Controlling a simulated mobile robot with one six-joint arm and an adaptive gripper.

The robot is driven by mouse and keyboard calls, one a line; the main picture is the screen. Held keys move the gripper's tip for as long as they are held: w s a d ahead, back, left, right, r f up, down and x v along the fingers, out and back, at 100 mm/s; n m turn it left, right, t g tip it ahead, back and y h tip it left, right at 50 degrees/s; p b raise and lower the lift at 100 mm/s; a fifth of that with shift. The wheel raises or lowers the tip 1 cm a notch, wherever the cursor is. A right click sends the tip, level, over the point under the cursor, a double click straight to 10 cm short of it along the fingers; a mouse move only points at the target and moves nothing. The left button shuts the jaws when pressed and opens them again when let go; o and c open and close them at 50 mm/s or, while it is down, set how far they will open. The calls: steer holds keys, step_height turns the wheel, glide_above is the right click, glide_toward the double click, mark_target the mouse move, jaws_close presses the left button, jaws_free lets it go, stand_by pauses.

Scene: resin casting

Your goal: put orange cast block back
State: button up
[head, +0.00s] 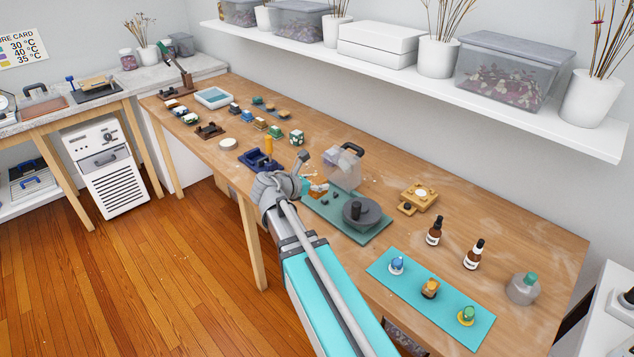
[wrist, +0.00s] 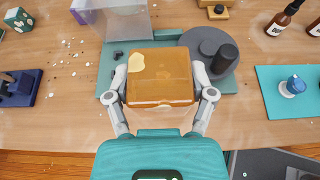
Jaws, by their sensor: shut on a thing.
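The orange cast block (wrist: 160,82) is a translucent amber slab with a pale yellow patch near its far left corner. My gripper (wrist: 160,76) is shut on it, one finger on each side. In the head view, the gripper (head: 303,188) is over the left end of a green mat (head: 373,237), and only a small part of the orange block (head: 317,184) shows past it. In the wrist view, the block hides part of the green mat (wrist: 107,82). I cannot tell how high above the mat the block is.
A dark grey round piece (head: 366,213) stands on the mat's right part. A clear box with a dark handle (head: 343,168) stands behind the mat. A dark blue holder (head: 252,161) is to the left. Bottles (head: 434,231) and a turquoise mat (head: 408,286) are to the right.

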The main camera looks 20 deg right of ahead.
mark_target(316, 178)
steer(key=shift+r, duration=0.1)
step_height(316, 178, up, 4)
steer(key=p, duration=0.4)
steer(key=shift+r, duration=0.15)
steer(key=shift+a, duration=0.1)
stand_by(0.5)
